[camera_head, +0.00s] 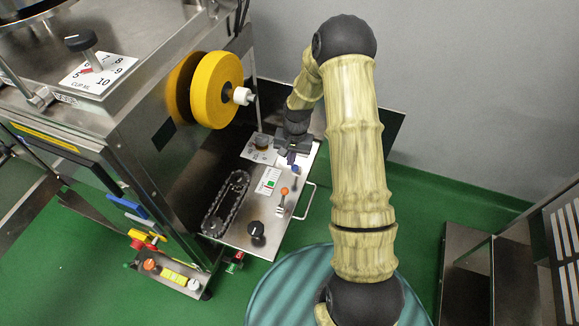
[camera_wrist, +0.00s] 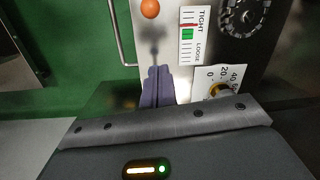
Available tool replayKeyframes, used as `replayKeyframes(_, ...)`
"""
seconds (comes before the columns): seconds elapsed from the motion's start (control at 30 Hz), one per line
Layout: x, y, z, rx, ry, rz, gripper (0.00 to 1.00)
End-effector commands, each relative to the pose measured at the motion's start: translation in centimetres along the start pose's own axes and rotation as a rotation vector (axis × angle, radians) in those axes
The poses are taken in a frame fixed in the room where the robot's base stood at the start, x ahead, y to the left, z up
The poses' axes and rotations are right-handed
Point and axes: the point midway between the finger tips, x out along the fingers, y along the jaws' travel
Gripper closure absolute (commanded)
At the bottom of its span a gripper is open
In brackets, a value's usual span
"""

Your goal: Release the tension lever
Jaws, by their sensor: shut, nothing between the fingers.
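The tension lever has an orange ball knob (camera_head: 284,191) and stands on the steel side panel beside a TIGHT/LOOSE scale (camera_head: 268,181). In the wrist view the orange knob (camera_wrist: 150,8) is at the top edge, and the scale (camera_wrist: 188,38) shows a green block with a red line on its TIGHT side. My gripper (camera_head: 291,157) is over the panel, beyond the knob in the head view. Its purple fingers (camera_wrist: 157,72) are shut and empty, pointing toward the lever. The knob and fingers look apart.
A numbered dial (camera_wrist: 220,89) sits close to my fingers. A chain loop (camera_head: 226,203), a black knob (camera_head: 256,229) and a handle rail (camera_head: 305,201) are also on the panel. A yellow roll (camera_head: 216,90) is on the machine's side. Green floor (camera_head: 430,185) lies to the right.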

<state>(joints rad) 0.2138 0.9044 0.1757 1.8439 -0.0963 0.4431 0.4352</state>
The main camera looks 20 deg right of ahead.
Motion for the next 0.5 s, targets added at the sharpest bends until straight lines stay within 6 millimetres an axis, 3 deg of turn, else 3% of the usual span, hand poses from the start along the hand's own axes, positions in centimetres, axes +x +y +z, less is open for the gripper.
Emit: replayKeyframes(0.5, 8.5, 0.1, 0.1, 0.000, -0.002, 0.001, 1.00)
